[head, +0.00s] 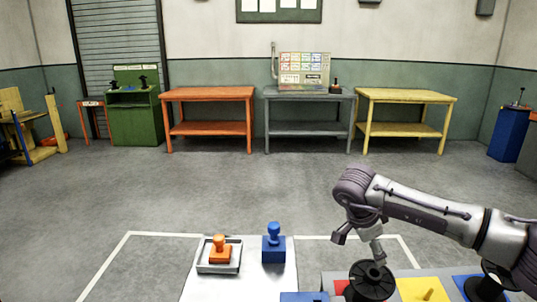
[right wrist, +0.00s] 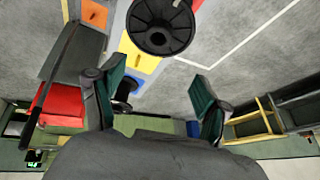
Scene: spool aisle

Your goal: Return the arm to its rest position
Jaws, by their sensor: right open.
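My right gripper (head: 358,243) is open and empty, above and a little behind a black spool (head: 371,279) in the head view. The spool stands by the red patch of a colored board (head: 331,279) at the lower right. In the right wrist view the two green-padded fingers of my right gripper (right wrist: 157,76) are spread wide, and the spool (right wrist: 160,28) lies beyond them, apart from both. My right arm (head: 430,212) reaches in from the right edge, bent down at the wrist. My left arm and gripper are not in view.
A second dark spool (head: 486,289) is partly cut off at the lower right, under my arm. A grey tray (head: 203,268) with an orange stamp-like block (head: 220,252) and a blue one (head: 273,250) sit left of the board. Open floor lies before orange, grey and yellow workbenches.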

